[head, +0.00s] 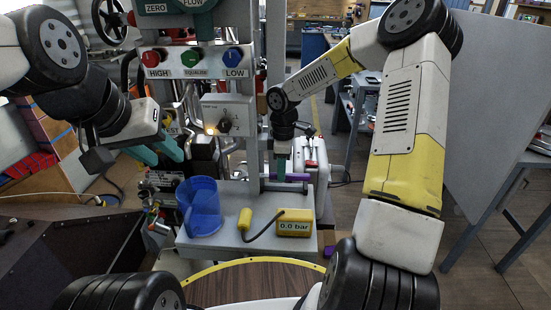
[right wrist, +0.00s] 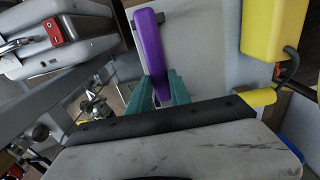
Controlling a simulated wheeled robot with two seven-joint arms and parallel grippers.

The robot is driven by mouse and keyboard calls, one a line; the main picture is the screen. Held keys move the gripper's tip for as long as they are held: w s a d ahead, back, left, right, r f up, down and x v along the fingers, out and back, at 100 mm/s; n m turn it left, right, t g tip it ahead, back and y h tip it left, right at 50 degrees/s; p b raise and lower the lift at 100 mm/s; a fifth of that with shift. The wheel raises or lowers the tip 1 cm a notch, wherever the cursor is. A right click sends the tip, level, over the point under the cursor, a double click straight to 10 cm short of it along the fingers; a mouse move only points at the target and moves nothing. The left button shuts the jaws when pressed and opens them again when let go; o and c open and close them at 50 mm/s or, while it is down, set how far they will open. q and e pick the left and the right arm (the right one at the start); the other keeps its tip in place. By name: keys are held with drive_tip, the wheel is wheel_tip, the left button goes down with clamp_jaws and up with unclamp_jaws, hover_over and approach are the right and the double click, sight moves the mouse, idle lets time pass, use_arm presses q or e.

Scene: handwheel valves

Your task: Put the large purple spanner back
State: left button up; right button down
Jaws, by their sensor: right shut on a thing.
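The large purple spanner (head: 292,177) lies level at the right side of the grey shelf (head: 255,196). In the right wrist view the purple spanner (right wrist: 151,45) runs away from between the teal fingers. My right gripper (head: 282,170) reaches down to it and is shut on it; the gripped end is partly hidden by the fingers. It also shows in the right wrist view (right wrist: 163,90). My left gripper (head: 160,153) is open and empty, in front of the valve panel at the left. I cannot tell whether the spanner touches the shelf.
The shelf carries a blue cup (head: 202,212) and a yellow gauge (head: 294,223) reading 0.0 bar, cabled to a yellow probe (head: 245,219). Behind stands the panel with red, green and blue knobs (head: 190,58).

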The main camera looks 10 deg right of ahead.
drive_tip(key=shift+f, duration=1)
drive_tip(key=c, duration=0.6)
unclamp_jaws()
drive_tip(key=shift+c, duration=0.2)
drive_tip(key=shift+r, duration=0.1)
drive_tip(key=shift+r, duration=2.9)
